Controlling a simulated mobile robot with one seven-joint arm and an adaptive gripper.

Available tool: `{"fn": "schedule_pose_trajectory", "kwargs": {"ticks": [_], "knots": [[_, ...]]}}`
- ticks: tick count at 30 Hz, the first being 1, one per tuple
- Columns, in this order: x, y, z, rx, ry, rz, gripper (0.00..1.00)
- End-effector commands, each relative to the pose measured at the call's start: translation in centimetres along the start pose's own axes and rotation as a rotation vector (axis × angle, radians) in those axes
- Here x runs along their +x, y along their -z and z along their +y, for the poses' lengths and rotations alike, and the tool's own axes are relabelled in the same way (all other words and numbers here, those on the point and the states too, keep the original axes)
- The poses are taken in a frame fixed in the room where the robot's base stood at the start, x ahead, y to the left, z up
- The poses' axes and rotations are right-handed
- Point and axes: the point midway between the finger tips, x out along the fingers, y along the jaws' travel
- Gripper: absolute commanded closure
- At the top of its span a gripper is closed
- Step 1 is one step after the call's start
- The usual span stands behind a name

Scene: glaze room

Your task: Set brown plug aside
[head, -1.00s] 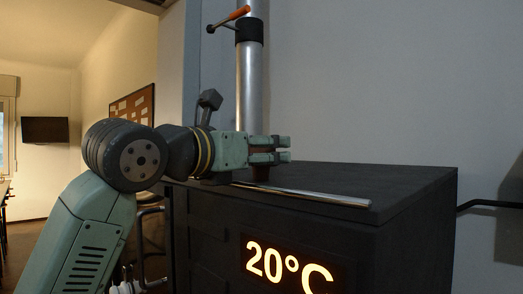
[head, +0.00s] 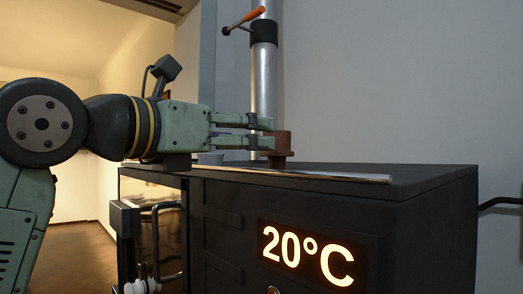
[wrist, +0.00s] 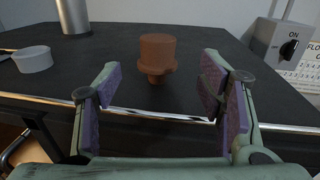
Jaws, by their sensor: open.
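The brown plug (wrist: 157,52) has a wide round head, a flange and a narrower stem below. It stands upright on the dark kiln top (wrist: 233,121); whether its stem sits in a hole cannot be seen. It also shows in the head view (head: 283,143), just off my fingertips. My gripper (wrist: 162,68) is open and empty, with its two purple-padded fingers spread left and right of the plug's line. The plug is ahead of the fingertips, apart from both pads. In the head view my gripper (head: 264,132) is level, a little above the top, and partly overlaps the plug.
A small grey cup (wrist: 33,59) stands on the top at left. A metal pipe (head: 264,80) with an orange-handled lever rises behind. A bright metal strip (head: 330,176) runs along the front edge. A switch box (wrist: 281,42) is at right. The kiln display (head: 308,258) reads 20°C.

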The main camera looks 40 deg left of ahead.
Motion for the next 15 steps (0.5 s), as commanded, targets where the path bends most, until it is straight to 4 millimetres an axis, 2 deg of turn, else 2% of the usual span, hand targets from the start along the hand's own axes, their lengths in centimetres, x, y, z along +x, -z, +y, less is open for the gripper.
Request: {"fn": "schedule_pose_trajectory", "kwargs": {"ticks": [3,6,15], "knots": [[-1.5,0.1,0.0,0.001,-0.001,0.0,0.38],[-2.1,0.1,0.0,0.0,-0.001,0.001,0.38],[-2.3,0.0,0.0,0.0,0.0,0.0,0.38]]}}
